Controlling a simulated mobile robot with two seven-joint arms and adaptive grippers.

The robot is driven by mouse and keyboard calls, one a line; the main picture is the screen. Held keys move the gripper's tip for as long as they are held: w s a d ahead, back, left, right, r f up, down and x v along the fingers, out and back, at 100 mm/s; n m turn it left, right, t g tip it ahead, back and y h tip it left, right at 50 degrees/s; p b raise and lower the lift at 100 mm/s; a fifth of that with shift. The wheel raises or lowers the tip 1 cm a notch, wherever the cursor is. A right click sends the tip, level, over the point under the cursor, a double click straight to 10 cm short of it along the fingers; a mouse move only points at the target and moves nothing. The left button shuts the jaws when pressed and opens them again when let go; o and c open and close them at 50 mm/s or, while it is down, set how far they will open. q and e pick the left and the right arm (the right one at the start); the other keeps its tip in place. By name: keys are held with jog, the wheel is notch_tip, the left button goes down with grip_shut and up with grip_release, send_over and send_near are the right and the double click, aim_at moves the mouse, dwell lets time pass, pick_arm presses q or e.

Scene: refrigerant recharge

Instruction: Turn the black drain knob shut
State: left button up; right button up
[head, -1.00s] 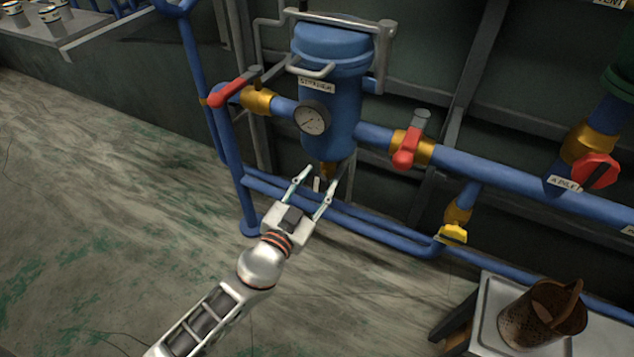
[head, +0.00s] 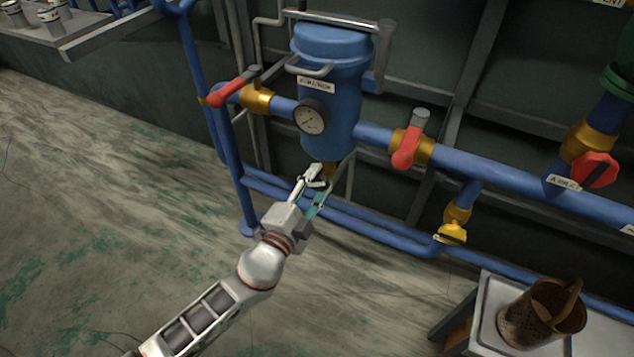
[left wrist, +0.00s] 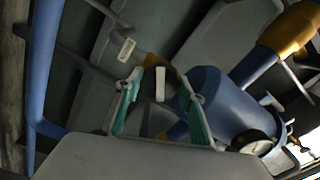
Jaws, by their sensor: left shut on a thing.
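The blue strainer vessel (head: 330,125) hangs on the pipe, with a brass drain fitting (head: 328,169) under it. My left gripper (head: 318,178) is at this drain, just below the vessel, its fingers close together in the head view. In the left wrist view, the two greenish fingers of my left gripper (left wrist: 163,88) stand on either side of a dark part, seemingly the black drain knob (left wrist: 176,82), and a pale tag (left wrist: 160,84). The knob is hidden by the fingers in the head view. The gripper is shut on it. My right gripper is not in view.
A pressure gauge (head: 311,118) sits on the vessel's front. Red valve handles (head: 407,150) and a yellow one (head: 453,233) stand along the blue pipes. A rusty bucket (head: 535,318) stands on a pale tray at the lower right. Lower blue pipes run behind my gripper.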

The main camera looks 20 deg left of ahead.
pick_arm(q)
jog(key=m, duration=0.6)
jog(key=shift+m, duration=0.3)
dwell(0.4)
jog(key=o, duration=1.1)
jog(key=shift+o, duration=0.2)
jog(key=shift+f, duration=0.1)
jog(key=s, duration=1.2)
jog(key=shift+a, duration=0.15)
